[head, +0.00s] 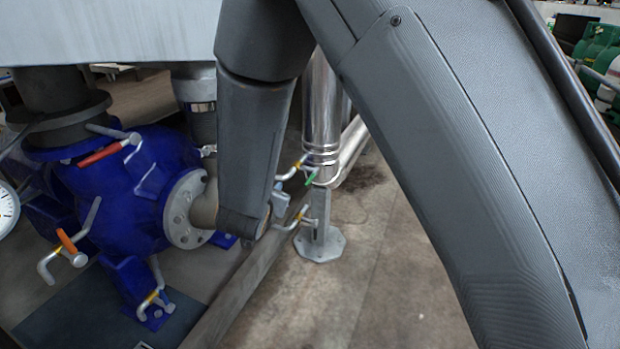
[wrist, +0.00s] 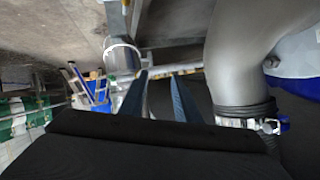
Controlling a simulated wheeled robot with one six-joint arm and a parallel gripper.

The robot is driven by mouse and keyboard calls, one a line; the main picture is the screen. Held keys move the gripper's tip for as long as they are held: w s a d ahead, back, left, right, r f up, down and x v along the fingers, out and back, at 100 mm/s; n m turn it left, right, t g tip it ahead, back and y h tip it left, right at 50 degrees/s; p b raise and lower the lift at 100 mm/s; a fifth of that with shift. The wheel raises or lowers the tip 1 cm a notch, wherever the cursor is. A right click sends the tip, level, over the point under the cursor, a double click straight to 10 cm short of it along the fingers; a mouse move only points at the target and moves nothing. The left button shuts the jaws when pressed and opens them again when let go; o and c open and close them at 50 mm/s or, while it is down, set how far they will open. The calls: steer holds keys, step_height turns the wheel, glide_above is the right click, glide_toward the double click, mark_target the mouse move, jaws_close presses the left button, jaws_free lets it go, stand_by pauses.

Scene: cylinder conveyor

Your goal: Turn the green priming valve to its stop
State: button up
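The green-handled valve (head: 311,178) is small in the head view, on the shiny upright pipe just right of my forearm. Its grip is short and slants down to the left. My gripper's two fingers (wrist: 159,76) show in the wrist view, spread apart with a gap between them and no handle visibly held. In the head view my arm hides most of the gripper. I cannot make out the green handle in the wrist view, so its distance from the fingers is unclear.
A blue pump body (head: 135,190) carries a red-handled lever (head: 100,155) and an orange-handled lever (head: 66,241). Yellow-banded levers (head: 298,217) sit by the upright pipe (head: 321,110). A thick grey pipe (wrist: 235,70) is close right of the fingers. The floor (head: 375,270) right of the post is clear.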

mark_target(310, 178)
steer(key=d+f+m+t+h, duration=0.1)
steer(key=d+h, duration=0.1)
steer(key=d+f+t+h, duration=0.1)
steer(key=d+h, duration=0.1)
steer(key=d, duration=0.1)
steer(key=d+f+m+t+h, duration=0.1)
steer(key=d+h, duration=0.1)
steer(key=shift+w+d+f+m+t, duration=0.2)
steer(key=shift+m+t, duration=0.1)
steer(key=shift+t, duration=0.1)
steer(key=shift+b+x, duration=1.35)
steer(key=shift+x, duration=2.5)
steer(key=shift+s+r, duration=0.1)
jaws_close()
